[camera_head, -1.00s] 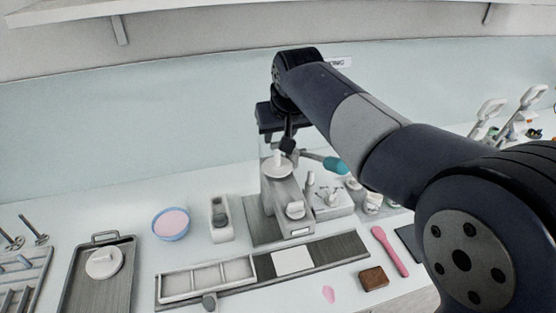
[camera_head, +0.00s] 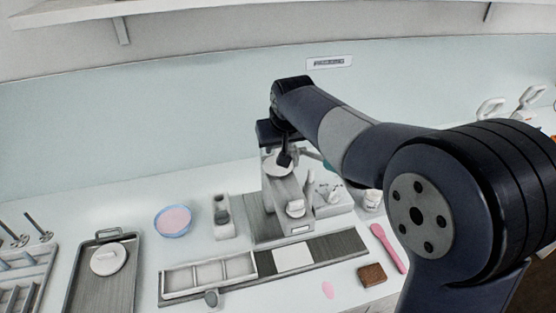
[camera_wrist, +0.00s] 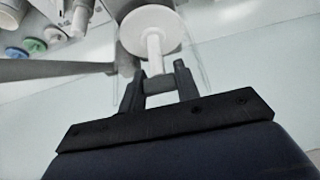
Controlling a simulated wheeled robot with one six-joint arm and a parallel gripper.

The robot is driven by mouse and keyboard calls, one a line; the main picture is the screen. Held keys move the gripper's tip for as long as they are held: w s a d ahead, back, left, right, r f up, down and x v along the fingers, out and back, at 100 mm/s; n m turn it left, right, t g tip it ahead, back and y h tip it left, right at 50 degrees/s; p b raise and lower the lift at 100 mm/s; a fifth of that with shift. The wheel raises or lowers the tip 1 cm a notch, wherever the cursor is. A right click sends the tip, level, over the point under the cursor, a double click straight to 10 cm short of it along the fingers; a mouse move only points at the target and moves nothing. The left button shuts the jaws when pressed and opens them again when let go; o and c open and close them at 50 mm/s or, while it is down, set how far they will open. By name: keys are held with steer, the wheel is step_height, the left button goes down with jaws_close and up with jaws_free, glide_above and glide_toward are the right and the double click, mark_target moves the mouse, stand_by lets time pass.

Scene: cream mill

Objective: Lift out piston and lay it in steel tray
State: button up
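The piston (camera_wrist: 151,33) shows in the wrist view as a white disc with a thin white stem pointing toward my gripper. In the head view its pale round top (camera_head: 272,168) is at the top of the grey mill (camera_head: 284,205), partly behind my fingers. The gripper (camera_head: 284,160) also shows at the mill top in the head view. The steel tray (camera_head: 82,291), dark and handled, lies at the left with a white round lid-like part (camera_head: 109,259) on it.
A blue bowl of pink stuff (camera_head: 173,221) and a small grey holder (camera_head: 223,217) stand left of the mill. A compartmented tray (camera_head: 208,276) lies in front. A pink tool (camera_head: 388,247) and brown block (camera_head: 371,274) are at right. Bare counter separates several items.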

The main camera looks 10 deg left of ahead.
jaws_close()
steer(key=shift+r, duration=0.15)
step_height(320, 180, up, 29)
steer(key=p, duration=0.4)
steer(key=shift+p, duration=0.35)
stand_by(1.0)
stand_by(0.3)
